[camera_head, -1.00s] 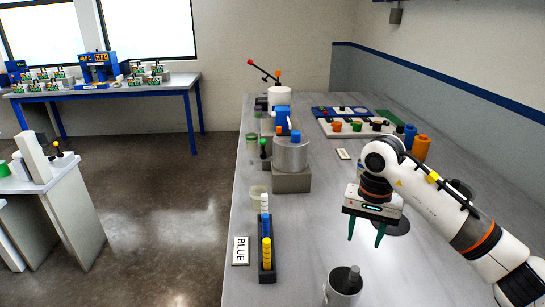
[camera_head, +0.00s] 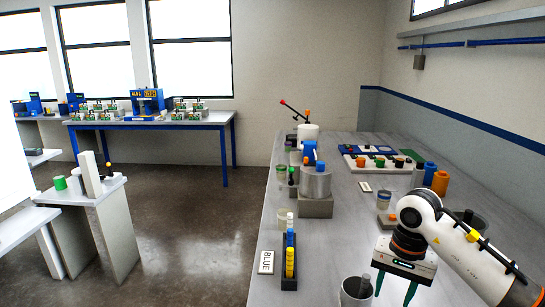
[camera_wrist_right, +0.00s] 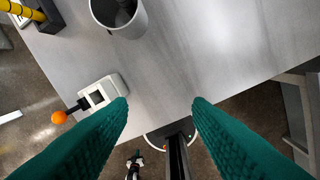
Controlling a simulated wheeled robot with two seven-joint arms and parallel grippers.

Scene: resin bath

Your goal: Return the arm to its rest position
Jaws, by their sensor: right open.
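My right arm comes in from the right in the head view. Its gripper (camera_head: 393,289) is open and empty, with two green fingers pointing down, beside and to the right of a grey metal cup (camera_head: 350,298). In the right wrist view the open fingers (camera_wrist_right: 160,102) have bare table and its near edge between and beyond them. The cup (camera_wrist_right: 135,28) shows at the top there, apart from the fingers, with a dark rod in it. My left gripper is not in view.
A white device (camera_wrist_right: 103,93) sits at the near edge.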

